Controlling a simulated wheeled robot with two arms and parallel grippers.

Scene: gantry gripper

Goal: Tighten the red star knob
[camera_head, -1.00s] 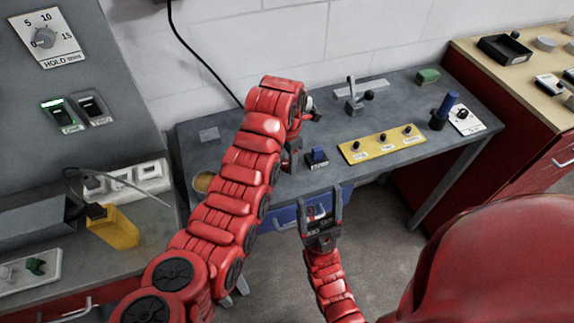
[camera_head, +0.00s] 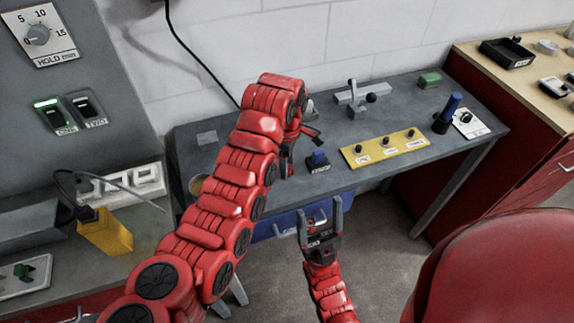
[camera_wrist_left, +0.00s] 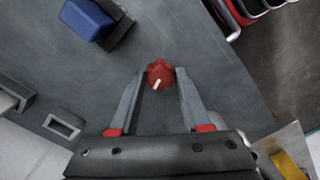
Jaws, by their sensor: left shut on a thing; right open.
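The red star knob (camera_wrist_left: 159,74), with a white mark on it, sits on the grey bench in the left wrist view. My left gripper (camera_wrist_left: 160,80) has a finger on either side of it and is shut on it. In the head view my left gripper (camera_head: 287,168) points down at the front part of the bench, and I cannot make out the knob there. My right gripper (camera_head: 320,210) is open and empty in front of the bench edge, apart from the knob.
A blue switch (camera_head: 318,159) stands close to the right of my left gripper; it also shows in the left wrist view (camera_wrist_left: 88,18). A yellow panel with small knobs (camera_head: 385,148) and a grey lever clamp (camera_head: 355,96) are further right. A blue bin (camera_head: 285,222) is below the bench.

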